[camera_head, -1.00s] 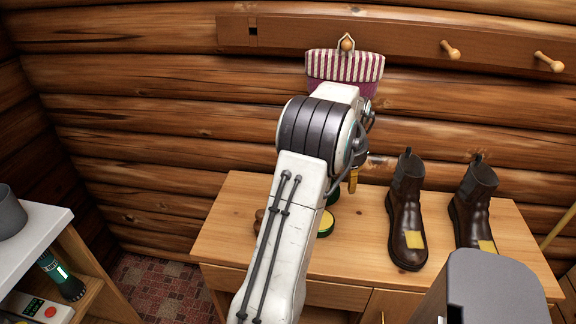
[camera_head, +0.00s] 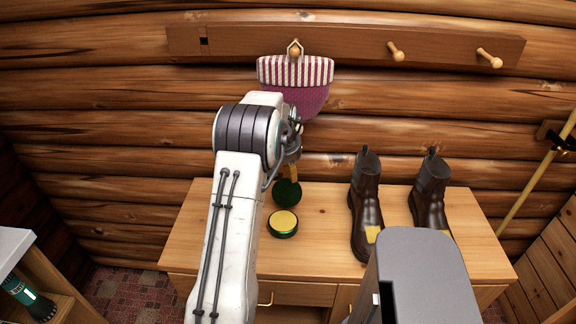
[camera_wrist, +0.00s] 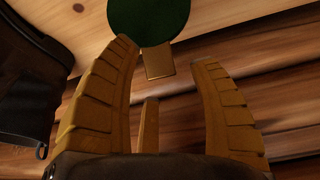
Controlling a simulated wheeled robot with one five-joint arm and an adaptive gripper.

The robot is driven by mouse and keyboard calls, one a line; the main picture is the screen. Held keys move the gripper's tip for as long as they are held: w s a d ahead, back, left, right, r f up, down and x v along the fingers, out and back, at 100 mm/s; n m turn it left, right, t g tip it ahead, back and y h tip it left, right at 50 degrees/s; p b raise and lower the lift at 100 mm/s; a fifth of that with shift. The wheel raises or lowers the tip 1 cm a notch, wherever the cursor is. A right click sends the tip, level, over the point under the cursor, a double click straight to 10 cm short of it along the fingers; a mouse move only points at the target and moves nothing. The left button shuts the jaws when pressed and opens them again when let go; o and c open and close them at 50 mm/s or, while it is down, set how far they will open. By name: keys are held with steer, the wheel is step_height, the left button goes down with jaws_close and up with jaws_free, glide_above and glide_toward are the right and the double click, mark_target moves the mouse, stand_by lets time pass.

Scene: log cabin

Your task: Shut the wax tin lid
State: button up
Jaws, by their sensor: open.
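The wax tin (camera_head: 283,225) sits on the wooden bench, round and green with a yellow top surface. Its round dark green lid (camera_head: 287,193) stands raised at the tin's back edge. In the wrist view the green lid (camera_wrist: 150,16) is at the top, with a small tan tab (camera_wrist: 158,62) below it. My gripper (camera_wrist: 166,58) is open, its yellow fingers spread with the tab between their tips in the picture; I cannot tell whether they touch. In the head view my gripper (camera_head: 292,174) is just above the lid, partly hidden by my arm.
Two brown boots (camera_head: 367,205) (camera_head: 430,193) stand on the bench right of the tin; a dark boot (camera_wrist: 28,85) also shows in the wrist view. A striped purple pouch (camera_head: 300,85) hangs from a peg on the log wall behind. Bench space between tin and boots is clear.

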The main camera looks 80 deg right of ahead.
steer(key=shift+x, duration=1.3)
steer(key=shift+o, duration=0.2)
jaws_close()
